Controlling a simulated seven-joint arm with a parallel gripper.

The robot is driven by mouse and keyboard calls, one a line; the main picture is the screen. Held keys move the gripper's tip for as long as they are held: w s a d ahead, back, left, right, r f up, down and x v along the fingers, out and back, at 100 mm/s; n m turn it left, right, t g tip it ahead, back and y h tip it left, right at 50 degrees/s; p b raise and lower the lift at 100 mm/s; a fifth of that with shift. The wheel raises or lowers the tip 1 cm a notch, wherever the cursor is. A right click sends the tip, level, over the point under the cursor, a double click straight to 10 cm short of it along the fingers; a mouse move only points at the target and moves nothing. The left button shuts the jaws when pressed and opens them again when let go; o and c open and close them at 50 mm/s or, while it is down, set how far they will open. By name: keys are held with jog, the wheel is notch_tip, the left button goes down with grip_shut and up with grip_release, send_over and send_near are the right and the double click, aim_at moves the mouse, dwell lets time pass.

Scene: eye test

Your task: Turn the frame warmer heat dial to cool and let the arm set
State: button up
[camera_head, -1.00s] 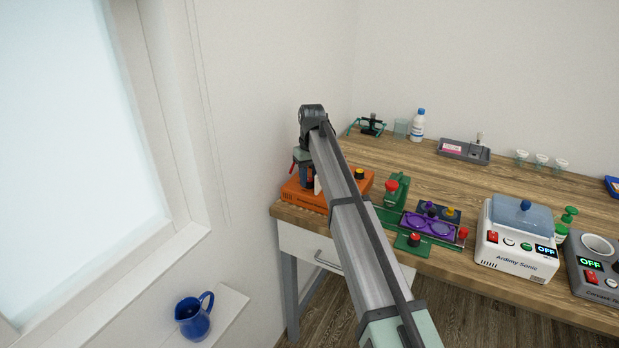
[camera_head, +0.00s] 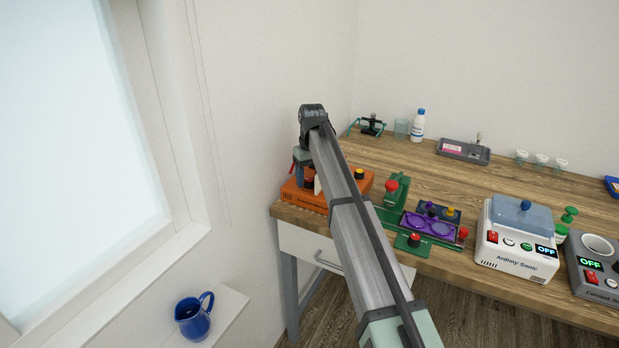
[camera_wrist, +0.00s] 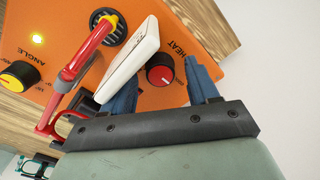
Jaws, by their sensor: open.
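The orange frame warmer (camera_head: 292,192) sits at the left end of the wooden bench, partly covered by my arm. In the wrist view its orange panel (camera_wrist: 190,20) carries the heat dial (camera_wrist: 160,70), a black knob with a red face, beside the word HEAT. My gripper (camera_wrist: 158,76) is open, with its blue fingers apart on either side of the heat dial; contact cannot be told. In the head view my gripper (camera_head: 305,176) is over the warmer, mostly hidden. The dial's setting cannot be read.
A red frame-like piece (camera_wrist: 75,75) and a white slab (camera_wrist: 130,60) stand close to my left finger. A green fixture (camera_head: 396,195) stands right of the warmer.

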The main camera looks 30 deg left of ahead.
aim_at(311, 179)
notch_tip(311, 179, up, 14)
jog(key=shift+w+f, duration=0.15)
jog(key=shift+w, duration=0.05)
dwell(0.4)
jog(key=shift+d, duration=0.1)
